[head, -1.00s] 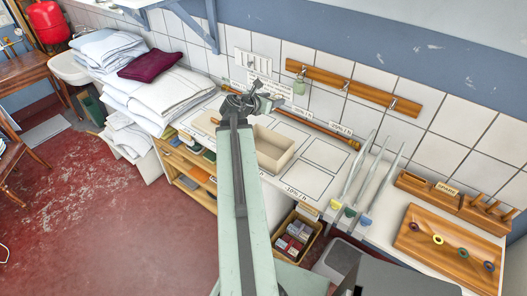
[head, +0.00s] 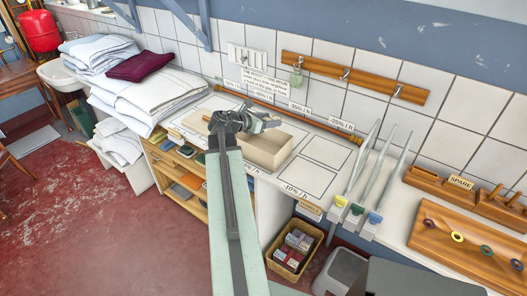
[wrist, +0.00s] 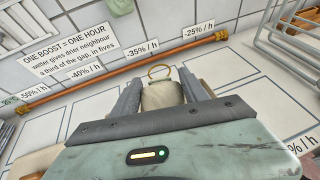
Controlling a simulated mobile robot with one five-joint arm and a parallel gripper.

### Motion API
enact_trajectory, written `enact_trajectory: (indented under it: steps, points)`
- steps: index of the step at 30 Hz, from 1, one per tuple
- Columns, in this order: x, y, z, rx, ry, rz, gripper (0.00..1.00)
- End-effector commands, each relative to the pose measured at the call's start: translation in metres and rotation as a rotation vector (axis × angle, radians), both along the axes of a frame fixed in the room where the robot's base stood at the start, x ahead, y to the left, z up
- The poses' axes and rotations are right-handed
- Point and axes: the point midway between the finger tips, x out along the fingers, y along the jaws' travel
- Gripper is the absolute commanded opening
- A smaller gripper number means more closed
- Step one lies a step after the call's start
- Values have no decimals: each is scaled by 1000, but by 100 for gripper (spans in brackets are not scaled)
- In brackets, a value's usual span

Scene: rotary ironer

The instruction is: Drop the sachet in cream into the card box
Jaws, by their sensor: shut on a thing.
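My gripper (wrist: 161,98) is shut on the cream sachet (wrist: 163,96), which shows between the two grey fingers in the wrist view with a brass ring at its top. In the head view my gripper (head: 262,124) is in front of the beige open card box (head: 283,152) on the worktop and covers part of its back left. The sachet cannot be made out clearly there. I cannot tell how high the gripper is above the box. The part of the box floor that shows looks empty.
Outlined rectangles (head: 325,150) mark bare worktop right of the box. A copper-coloured rail (head: 310,118) runs behind it. Folded linen (head: 150,95) is piled at left. A bin of small packs (head: 294,248) is below the worktop.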

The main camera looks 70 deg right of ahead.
Motion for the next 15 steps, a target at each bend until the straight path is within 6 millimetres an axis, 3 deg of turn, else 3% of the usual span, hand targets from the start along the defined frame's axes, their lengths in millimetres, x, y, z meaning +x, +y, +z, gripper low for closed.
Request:
enact_trajectory:
  steps: [1, 7, 15]
  points:
    - [0, 0, -13, 0, 0, 0, 14]
    - [0, 0, -42, 0, 0, 0, 14]
    - [-1, 0, -46, 0, 0, -1, 14]
